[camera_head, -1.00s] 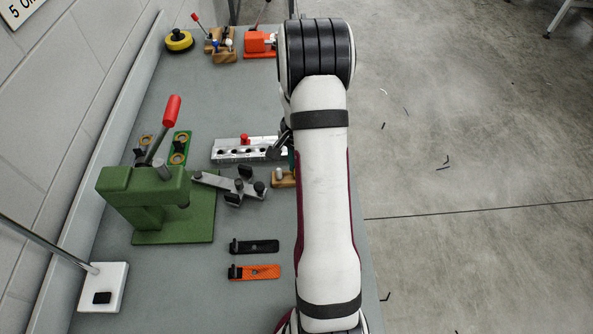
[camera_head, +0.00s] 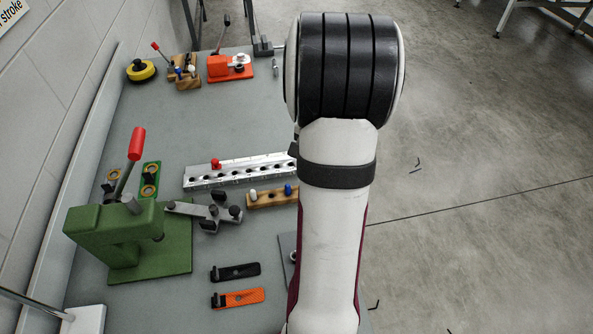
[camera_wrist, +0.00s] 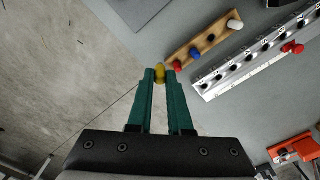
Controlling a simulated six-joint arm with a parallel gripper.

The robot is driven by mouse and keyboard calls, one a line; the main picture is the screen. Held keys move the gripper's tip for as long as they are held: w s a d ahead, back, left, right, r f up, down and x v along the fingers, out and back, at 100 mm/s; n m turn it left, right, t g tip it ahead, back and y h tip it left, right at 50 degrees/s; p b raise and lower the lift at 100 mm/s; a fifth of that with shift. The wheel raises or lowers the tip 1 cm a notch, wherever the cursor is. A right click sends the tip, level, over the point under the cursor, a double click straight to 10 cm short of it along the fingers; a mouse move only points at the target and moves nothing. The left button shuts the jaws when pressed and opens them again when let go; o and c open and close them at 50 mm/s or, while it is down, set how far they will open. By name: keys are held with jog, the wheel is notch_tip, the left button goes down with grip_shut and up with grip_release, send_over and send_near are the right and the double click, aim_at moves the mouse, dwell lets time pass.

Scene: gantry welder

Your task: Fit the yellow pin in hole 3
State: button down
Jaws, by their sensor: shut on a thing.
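My gripper (camera_wrist: 160,76) is shut on the yellow pin (camera_wrist: 160,72), which shows between the green fingertips in the wrist view. My arm hides the gripper and this pin in the head view.
A wooden rack (camera_head: 270,199) beside the rail holds a white pin (camera_head: 253,195) and a blue pin (camera_head: 288,189); the wrist view also shows a red pin (camera_wrist: 177,66) close to the fingertips. A green press (camera_head: 115,225) and a grey clamp (camera_head: 205,212) stand left.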

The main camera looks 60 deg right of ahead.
jog(key=w+d+f, duration=0.1)
jog(key=w+f, duration=0.1)
jog(key=w, duration=0.7)
jog(key=w+d+f, duration=0.1)
jog(key=w+d, duration=0.1)
jog(key=w, duration=0.7)
jog(key=shift+a+f, duration=0.15)
jog(key=shift+f, duration=2.6)
jog(key=shift+f, duration=1.15)
jog(key=c, duration=0.8)
grip_release()
jog(key=shift+o, duration=0.2)
jog(key=shift+r, duration=0.1)
